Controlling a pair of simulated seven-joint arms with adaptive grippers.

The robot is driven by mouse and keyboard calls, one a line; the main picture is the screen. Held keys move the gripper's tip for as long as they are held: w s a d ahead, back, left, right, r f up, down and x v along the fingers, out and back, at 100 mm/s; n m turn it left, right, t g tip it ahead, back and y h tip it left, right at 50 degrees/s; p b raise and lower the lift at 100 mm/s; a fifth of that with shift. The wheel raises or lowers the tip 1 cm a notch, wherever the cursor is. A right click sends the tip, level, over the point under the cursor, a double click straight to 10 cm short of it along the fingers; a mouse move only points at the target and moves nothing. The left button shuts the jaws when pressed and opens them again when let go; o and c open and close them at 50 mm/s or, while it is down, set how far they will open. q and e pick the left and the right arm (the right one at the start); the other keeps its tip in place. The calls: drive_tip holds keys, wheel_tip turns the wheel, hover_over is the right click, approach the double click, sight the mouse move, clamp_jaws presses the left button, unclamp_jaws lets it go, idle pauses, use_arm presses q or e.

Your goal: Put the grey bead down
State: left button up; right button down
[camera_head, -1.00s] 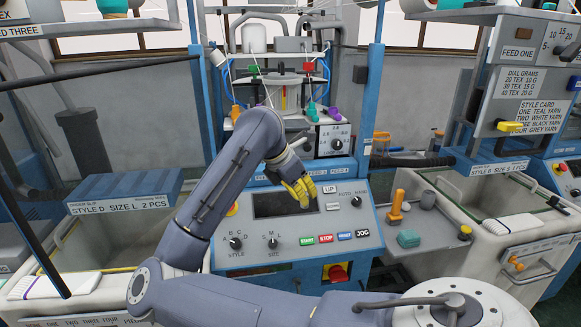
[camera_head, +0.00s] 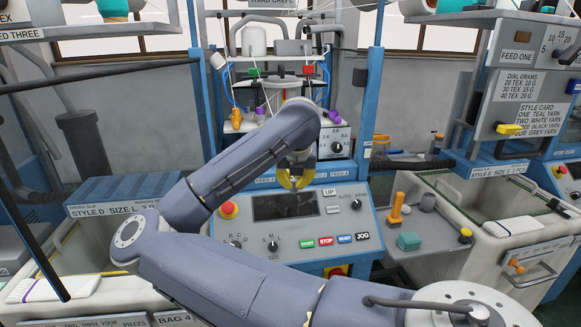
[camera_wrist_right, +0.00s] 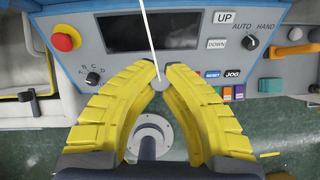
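The grey bead (camera_wrist_right: 161,85) is a small round grey piece between the tips of my right gripper (camera_wrist_right: 162,72) in the right wrist view. The yellow fingers close in on it from both sides. A thin white line runs from the bead up out of the picture. In the head view my right gripper (camera_head: 295,181) hangs just above the top edge of the sloped control panel (camera_head: 230,262); the bead is too small to make out there. My left gripper is not in view.
The panel carries a dark screen (camera_head: 290,205), a red mushroom button (camera_head: 228,210), dials and coloured push buttons. To its right a grey shelf (camera_head: 425,250) holds an orange-handled piece (camera_head: 397,208) and a teal block (camera_head: 409,241). Coloured cones stand behind my arm.

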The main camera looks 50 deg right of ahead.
drive_tip(key=w+d, duration=0.8)
drive_tip(key=w+d+f, duration=0.1)
drive_tip(key=w+d, duration=0.3)
drive_tip(key=shift+w+d, duration=0.15)
drive_tip(key=shift+w, duration=0.2)
drive_tip(key=shift+f, duration=0.3)
drive_tip(key=c, duration=1.5)
unclamp_jaws()
drive_tip(key=shift+f, duration=0.1)
drive_tip(key=shift+c, duration=0.2)
drive_tip(key=shift+s+a+r, duration=0.15)
drive_tip(key=shift+a+r, duration=0.05)
drive_tip(key=shift+r, duration=0.35)
drive_tip(key=v, duration=1.1)
